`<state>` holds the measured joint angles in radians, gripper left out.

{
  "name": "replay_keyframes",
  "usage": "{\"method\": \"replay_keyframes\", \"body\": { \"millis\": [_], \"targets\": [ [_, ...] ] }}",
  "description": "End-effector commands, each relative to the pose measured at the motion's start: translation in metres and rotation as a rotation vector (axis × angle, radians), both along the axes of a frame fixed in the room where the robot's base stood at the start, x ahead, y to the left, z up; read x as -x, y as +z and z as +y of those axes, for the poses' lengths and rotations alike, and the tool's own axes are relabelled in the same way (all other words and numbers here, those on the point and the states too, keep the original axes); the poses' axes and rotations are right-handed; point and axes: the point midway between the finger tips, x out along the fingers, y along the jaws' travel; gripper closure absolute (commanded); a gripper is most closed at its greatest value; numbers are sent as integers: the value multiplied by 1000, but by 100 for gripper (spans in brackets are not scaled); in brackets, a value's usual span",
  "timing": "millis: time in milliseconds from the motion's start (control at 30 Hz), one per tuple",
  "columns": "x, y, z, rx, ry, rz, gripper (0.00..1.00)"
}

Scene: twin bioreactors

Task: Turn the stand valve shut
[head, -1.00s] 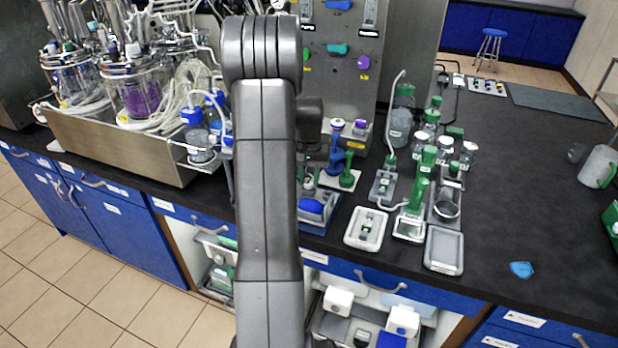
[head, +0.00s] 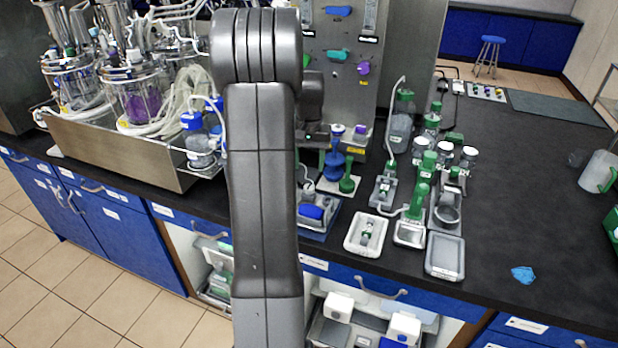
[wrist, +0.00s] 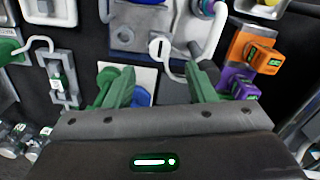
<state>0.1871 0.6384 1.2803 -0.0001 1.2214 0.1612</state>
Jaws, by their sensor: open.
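I cannot tell for certain which part is the stand valve. In the wrist view a grey metal plate (wrist: 127,38) carries a round fitting, a pale, marked knob (wrist: 158,47) and a bent tube; it could be the valve's stand. A blue part (wrist: 206,7) shows at its edge, and a blue handle (head: 310,211) shows low beside my arm in the head view. My gripper (wrist: 163,75) is open and empty, its two fingers spread above the bench, short of the marked knob. In the head view the fingers are hidden behind my arm.
A green spool-like part (head: 348,180) and a blue one (head: 334,165) stand near my gripper. Orange (wrist: 262,57) and purple (wrist: 238,83) blocks sit close by the right finger. Trays and bottles crowd the bench to the right; the far right bench top (head: 530,200) is mostly clear.

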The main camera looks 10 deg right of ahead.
Motion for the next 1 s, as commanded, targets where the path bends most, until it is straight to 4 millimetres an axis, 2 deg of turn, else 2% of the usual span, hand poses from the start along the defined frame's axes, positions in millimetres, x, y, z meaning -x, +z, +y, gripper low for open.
{"method": "replay_keyframes", "body": {
  "millis": [100,200,400,800,1000],
  "targets": [
    [-1,27,0,0,0,-4,50],
    [0,43,0,1,0,-3,50],
    [0,60,0,0,0,-1,50],
    [0,60,0,0,0,1,50],
    [1,40,0,-1,0,5,50]
  ]
}}
